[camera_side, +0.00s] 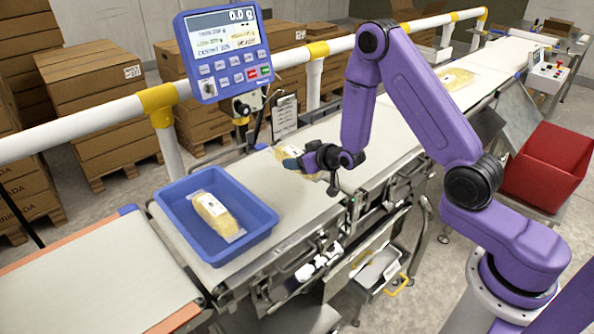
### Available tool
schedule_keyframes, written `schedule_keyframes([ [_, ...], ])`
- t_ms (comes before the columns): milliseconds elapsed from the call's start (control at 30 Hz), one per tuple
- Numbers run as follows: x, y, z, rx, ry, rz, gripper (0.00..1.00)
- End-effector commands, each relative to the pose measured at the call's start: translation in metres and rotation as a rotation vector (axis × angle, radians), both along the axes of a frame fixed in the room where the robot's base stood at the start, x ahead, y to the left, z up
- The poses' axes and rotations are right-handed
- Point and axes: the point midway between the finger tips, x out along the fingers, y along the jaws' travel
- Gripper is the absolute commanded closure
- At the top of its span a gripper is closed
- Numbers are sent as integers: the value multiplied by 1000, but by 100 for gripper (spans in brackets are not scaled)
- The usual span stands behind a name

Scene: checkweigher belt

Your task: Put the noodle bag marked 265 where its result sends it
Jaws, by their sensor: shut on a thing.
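My gripper (300,163) is over the middle of the belt, shut on a yellow noodle bag (284,153) with a pale label. The gripper covers part of this bag, and its mark is too small to read. I cannot tell whether the bag touches the belt. A second noodle bag (215,213) lies in a blue tray (178,235) to the left of my gripper. A third noodle bag (455,79) lies farther up the belt.
A red bin (548,165) stands right of the belt. A white rail (90,125) with yellow joints runs along the far side. A drawer-like tray (378,268) sits below the belt's near side. The left belt section (95,275) is bare. Stacked cartons stand behind.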

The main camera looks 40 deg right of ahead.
Motion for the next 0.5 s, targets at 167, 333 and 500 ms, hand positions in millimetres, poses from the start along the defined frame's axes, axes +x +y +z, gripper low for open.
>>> schedule_keyframes([
  [167, 0, 0, -18, 0, 1, 0, 86],
  [333, 0, 0, -32, 0, -2, 0, 86],
  [500, 1, 0, -34, 0, -4, 0, 86],
])
